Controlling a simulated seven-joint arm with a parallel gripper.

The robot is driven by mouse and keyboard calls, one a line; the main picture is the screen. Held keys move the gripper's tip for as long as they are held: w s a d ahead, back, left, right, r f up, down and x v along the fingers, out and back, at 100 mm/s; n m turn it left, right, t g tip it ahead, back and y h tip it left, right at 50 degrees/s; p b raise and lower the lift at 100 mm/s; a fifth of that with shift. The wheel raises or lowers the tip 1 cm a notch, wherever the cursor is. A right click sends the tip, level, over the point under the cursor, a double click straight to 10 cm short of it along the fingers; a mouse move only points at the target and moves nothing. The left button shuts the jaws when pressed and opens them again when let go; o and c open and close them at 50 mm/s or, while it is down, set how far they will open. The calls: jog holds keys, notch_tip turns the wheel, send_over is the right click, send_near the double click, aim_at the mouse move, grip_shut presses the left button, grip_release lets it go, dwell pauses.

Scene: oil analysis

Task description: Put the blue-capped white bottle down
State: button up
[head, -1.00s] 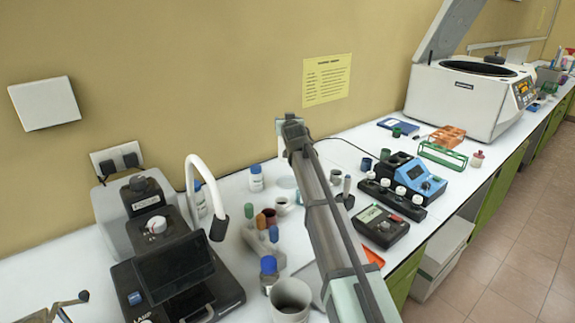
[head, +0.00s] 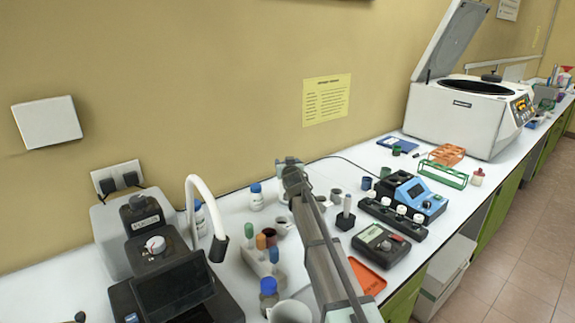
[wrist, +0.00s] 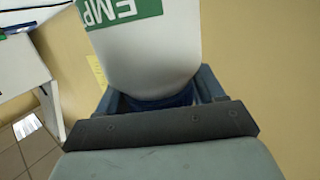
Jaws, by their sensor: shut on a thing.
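In the wrist view, the held white bottle (wrist: 145,55) fills the upper middle, with part of a green label reading "EMP". My gripper (wrist: 160,96) is shut on its dark blue cap (wrist: 165,99), which shows between the fingers. The bottle's far end is cut off by the frame edge. In the head view my arm crosses the middle of the bench; the held bottle and the fingers cannot be made out there. No contact between the bottle and a surface shows.
The white bench (head: 235,208) is crowded. A small rack with coloured caps (head: 262,262), a blue-capped bottle (head: 269,299), black instruments (head: 381,244) and an orange tray (head: 366,276) stand around my arm. A centrifuge (head: 462,112) is at the back right.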

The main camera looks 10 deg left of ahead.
jog(key=shift+f, duration=0.55)
jog(key=o, duration=1.3)
jog(key=shift+r, duration=0.5)
jog(key=v, duration=1.2)
